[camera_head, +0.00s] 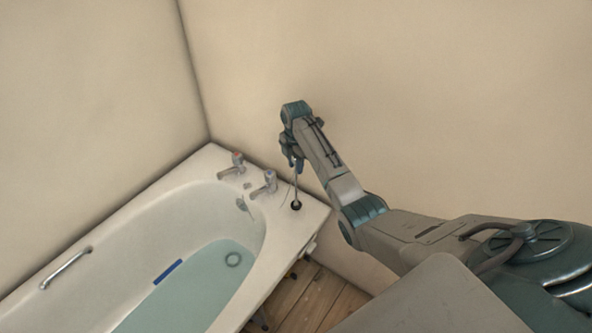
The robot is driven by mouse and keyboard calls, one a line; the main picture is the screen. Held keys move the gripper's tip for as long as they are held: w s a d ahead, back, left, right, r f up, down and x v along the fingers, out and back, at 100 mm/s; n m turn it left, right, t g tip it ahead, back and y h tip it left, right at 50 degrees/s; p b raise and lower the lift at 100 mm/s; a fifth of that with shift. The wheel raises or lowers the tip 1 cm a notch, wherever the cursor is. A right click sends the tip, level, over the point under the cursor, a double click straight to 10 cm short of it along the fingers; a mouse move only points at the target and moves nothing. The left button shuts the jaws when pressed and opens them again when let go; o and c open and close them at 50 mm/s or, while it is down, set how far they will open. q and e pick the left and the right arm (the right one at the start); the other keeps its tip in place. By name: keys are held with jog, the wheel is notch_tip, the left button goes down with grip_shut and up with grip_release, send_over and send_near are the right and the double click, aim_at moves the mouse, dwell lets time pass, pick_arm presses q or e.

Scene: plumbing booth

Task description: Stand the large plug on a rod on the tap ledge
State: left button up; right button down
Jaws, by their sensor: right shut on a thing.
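The large plug on a rod (296,205) is a dark round plug below a thin upright rod. It is at or just above the right end of the white tap ledge (315,214); I cannot tell whether it touches. My right gripper (297,165) is shut on the top of the rod, above the ledge. The arm partly hides the fingers. My left gripper is not in view.
Two chrome taps (270,182) stand on the ledge left of the plug. Walls close in behind the ledge. A grab handle (66,268) is on the left rim.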

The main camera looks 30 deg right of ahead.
notch_tip(320, 180, down, 3)
jog(key=shift+f+p, duration=0.15)
jog(key=shift+p, duration=0.25)
jog(key=shift+f, duration=0.1)
jog(key=c, duration=1.1)
grip_release()
jog(key=shift+s, duration=0.1)
notch_tip(320, 180, up, 12)
jog(key=shift+f+b, duration=0.2)
jog(key=shift+b, duration=1)
jog(key=shift+r, duration=0.35)
